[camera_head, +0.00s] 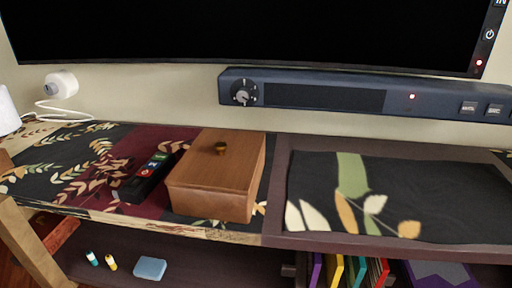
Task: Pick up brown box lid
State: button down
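A brown wooden box (212,203) sits on the patterned shelf top, left of the middle of the head view. Its flat brown lid (234,167) lies on top of it, with a small round brass-coloured knob (221,148) near the back. The lid looks closed on the box. My gripper does not show in this view, so I cannot see where it is or whether it holds anything.
A black remote (147,180) lies just left of the box. A dark soundbar (345,94) is on the wall behind, below a large black screen (250,30). The dark leaf-patterned surface (450,185) to the right is clear. Books (345,270) stand on the shelf below.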

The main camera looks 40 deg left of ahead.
aim_at(220, 161)
jog(key=u, duration=2.1)
